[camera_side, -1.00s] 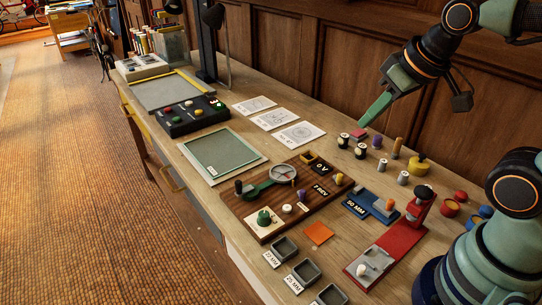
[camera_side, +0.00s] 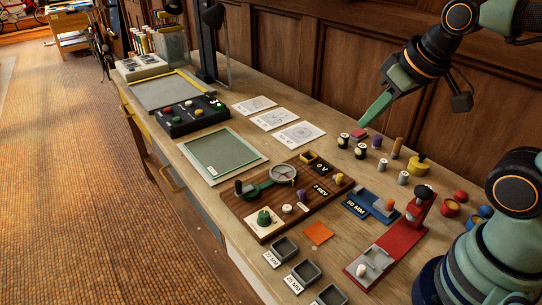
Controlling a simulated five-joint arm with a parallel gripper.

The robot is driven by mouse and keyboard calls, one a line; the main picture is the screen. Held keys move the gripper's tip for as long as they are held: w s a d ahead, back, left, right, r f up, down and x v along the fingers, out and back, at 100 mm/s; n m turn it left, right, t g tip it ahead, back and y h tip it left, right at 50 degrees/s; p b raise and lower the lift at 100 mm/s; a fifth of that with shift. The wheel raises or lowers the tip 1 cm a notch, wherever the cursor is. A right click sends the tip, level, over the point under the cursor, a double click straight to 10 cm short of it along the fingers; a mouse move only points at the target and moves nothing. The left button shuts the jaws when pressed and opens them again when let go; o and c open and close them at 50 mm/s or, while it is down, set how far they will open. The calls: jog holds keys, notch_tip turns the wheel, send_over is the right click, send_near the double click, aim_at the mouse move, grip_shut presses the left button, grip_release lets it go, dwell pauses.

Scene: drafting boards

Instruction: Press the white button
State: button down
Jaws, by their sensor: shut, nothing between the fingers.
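A black button box (camera_side: 182,127) stands on the bench at the left of the middle. Its top carries a small white button (camera_side: 188,103), with red, green and yellow buttons around it. My gripper (camera_side: 364,123) is shut and empty. It hangs in the air at the upper right, above the back of the bench, well to the right of the button box and apart from it. A small white knob (camera_side: 287,208) also shows on the brown wooden board (camera_side: 238,208).
Several small cylinders (camera_side: 361,150) stand below the gripper. A dark post (camera_side: 206,45) rises behind the box. A red press (camera_side: 400,240) stands at the front right.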

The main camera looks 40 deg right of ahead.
jog(key=w+a+f+n+y, duration=0.1)
jog(key=w+a+f+n, duration=0.4)
jog(key=w+f+n, duration=0.1)
jog(key=n+t+y, duration=0.1)
jog(key=n+t, duration=0.1)
jog(key=n, duration=0.3)
send_over(291, 208)
notch_tip(291, 208, down, 6)
jog(key=shift+a+r, duration=0.1)
jog(key=shift+f, duration=4.35)
jog(key=shift+f, duration=0.25)
jog(key=shift+f, duration=0.2)
